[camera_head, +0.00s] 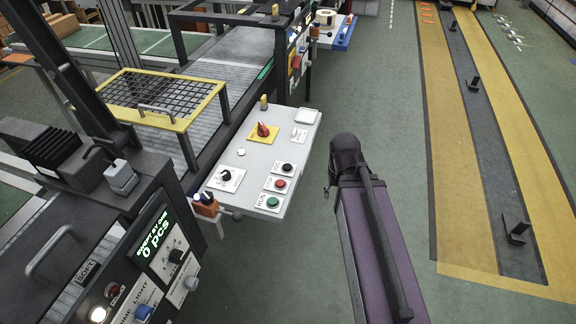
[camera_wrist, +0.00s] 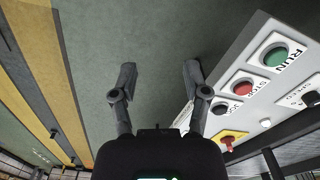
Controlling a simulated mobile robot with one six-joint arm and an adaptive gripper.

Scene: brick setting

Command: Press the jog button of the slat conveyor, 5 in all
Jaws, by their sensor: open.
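The jog button (camera_head: 287,168) is a black button on a white label plate, on the light grey control panel (camera_head: 246,176). The red stop button (camera_head: 280,184) and green run button (camera_head: 272,202) are in line with it. In the wrist view the black jog button (camera_wrist: 219,108) is right of my gripper (camera_wrist: 160,73), near the right finger. My gripper is open and empty, over the floor beside the panel, apart from the button. The slat conveyor (camera_head: 232,62) runs behind the panel.
The panel also carries a red knob on a yellow plate (camera_head: 263,131) and a black selector (camera_head: 226,175). A green display (camera_head: 152,238) reading 0 pcs is on a dark cabinet at left. A yellow mesh guard (camera_head: 151,97) covers the conveyor. Green floor right of the panel is clear.

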